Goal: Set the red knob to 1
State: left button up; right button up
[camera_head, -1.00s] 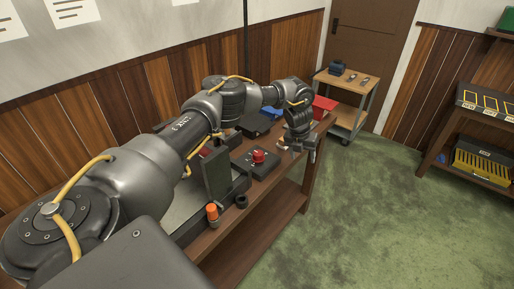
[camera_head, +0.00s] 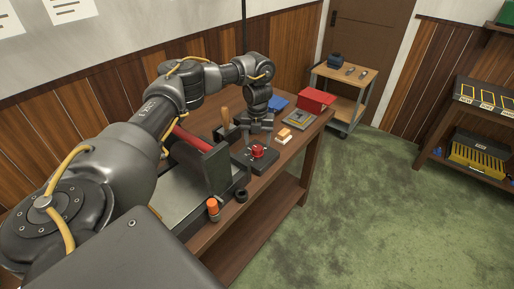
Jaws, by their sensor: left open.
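The red knob (camera_head: 258,152) sits on a dark flat box (camera_head: 247,163) near the front edge of the wooden workbench. My left gripper (camera_head: 258,142) points down right at the knob, with its fingers apart and one toward each side of it. I cannot tell whether the fingers touch the knob. The knob's setting and any marks around it are too small to read. My right gripper is not in view.
A dark upright plate (camera_head: 217,170), an orange-topped cylinder (camera_head: 213,208) and a black ring (camera_head: 241,195) stand left of the box. An orange-and-white block (camera_head: 284,135), a grey device (camera_head: 299,119) and a red box (camera_head: 316,101) lie farther right.

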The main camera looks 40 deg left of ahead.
aim_at(257, 148)
pick_arm(q)
notch_tip(257, 148, down, 3)
jog(key=shift+f, duration=0.3)
jog(key=c, duration=1)
jog(key=shift+p, duration=0.3)
jog(key=shift+r, duration=0.1)
